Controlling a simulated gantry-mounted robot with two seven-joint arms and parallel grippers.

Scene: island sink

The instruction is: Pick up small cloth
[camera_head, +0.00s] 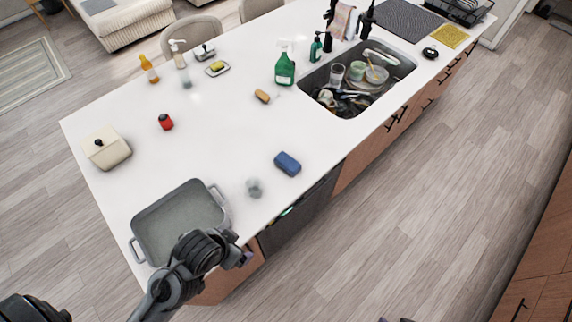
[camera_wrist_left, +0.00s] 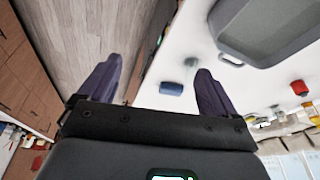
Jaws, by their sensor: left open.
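A small blue block-like thing (camera_head: 287,163) lies on the white counter near its front edge; I cannot tell whether it is a folded cloth or a sponge. It also shows in the left wrist view (camera_wrist_left: 171,88), beyond and between my fingers. A pinkish cloth (camera_head: 340,21) hangs behind the sink. My left gripper (camera_head: 243,258) is near the counter's front edge, beside the grey pan and apart from the blue thing. In the left wrist view its two purple fingers (camera_wrist_left: 158,66) are spread with nothing between them. Small dark tips at the head view's bottom edge may be my right gripper.
A grey pan (camera_head: 180,222) stands at the near left end, a clear glass (camera_head: 254,188) between it and the blue thing. A lidded cream pot (camera_head: 106,148), red timer-like item (camera_head: 165,121), green spray bottle (camera_head: 285,68) and dish-filled sink (camera_head: 355,85) stand farther off.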

